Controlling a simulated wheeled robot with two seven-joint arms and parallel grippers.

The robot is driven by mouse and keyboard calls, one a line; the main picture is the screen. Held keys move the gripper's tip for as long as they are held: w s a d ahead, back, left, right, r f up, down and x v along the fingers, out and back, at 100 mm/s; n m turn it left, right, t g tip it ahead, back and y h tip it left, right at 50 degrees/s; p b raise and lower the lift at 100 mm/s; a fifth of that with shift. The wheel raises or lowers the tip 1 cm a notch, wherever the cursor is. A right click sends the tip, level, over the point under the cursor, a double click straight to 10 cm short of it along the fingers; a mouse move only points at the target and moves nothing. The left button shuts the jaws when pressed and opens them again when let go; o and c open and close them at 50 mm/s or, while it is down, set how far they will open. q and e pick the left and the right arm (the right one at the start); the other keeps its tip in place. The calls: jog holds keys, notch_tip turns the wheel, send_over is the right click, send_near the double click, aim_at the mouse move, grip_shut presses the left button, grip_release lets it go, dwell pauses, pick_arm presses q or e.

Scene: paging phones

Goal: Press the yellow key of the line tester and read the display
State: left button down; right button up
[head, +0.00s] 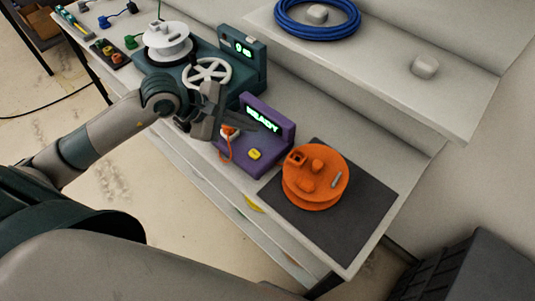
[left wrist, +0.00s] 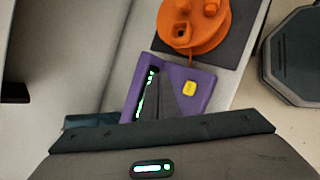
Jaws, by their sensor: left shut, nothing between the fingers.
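The line tester (head: 285,130) is a purple unit with an upright display panel and a flat base. Its display (head: 263,119) shows green letters that read READY. The yellow key (head: 254,154) sits on the base; it also shows in the left wrist view (left wrist: 189,88). My left gripper (head: 272,127) is shut and empty, with its dark fingers in front of the panel, just below the letters. In the left wrist view the fingers (left wrist: 158,76) overlap part of the display, beside the yellow key and apart from it. My right gripper is not seen.
An orange reel (head: 316,178) sits on a dark mat (head: 360,210) right of the tester. A teal machine (head: 250,55) with a white handwheel (head: 207,73) and white spool (head: 167,42) stands to the left. A blue cable coil (head: 318,22) lies on the raised shelf.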

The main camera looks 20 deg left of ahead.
pick_arm(q)
jog(key=shift+s, duration=0.1)
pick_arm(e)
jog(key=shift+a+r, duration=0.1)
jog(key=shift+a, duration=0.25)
pick_arm(q)
jog(key=b, duration=0.3)
send_over(250, 155)
notch_tip(250, 155, down, 7)
jog(key=shift+f, duration=0.15)
jog(key=shift+f+b, duration=0.75)
jog(key=shift+b, duration=0.25)
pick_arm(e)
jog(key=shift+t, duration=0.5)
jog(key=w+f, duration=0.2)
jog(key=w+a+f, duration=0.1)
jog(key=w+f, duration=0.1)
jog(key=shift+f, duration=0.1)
